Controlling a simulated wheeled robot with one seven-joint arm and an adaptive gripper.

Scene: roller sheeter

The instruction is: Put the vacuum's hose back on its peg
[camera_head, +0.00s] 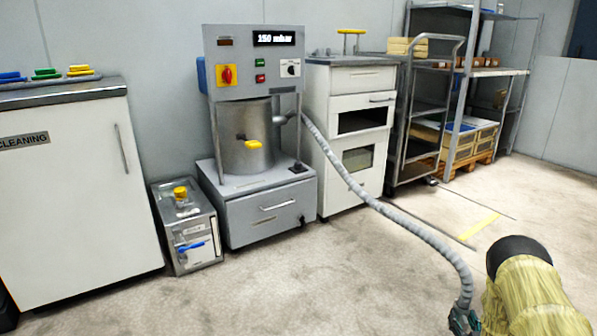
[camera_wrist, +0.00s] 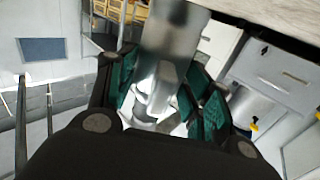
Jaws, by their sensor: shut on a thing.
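A white cleaning cabinet (camera_head: 70,190) and a small steel box (camera_head: 187,225) with a blue handle stand left of the vacuum. A white drawer unit (camera_head: 350,130), a trolley (camera_head: 415,120) and shelving (camera_head: 480,90) stand to its right. The floor in front (camera_head: 345,275) is clear.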

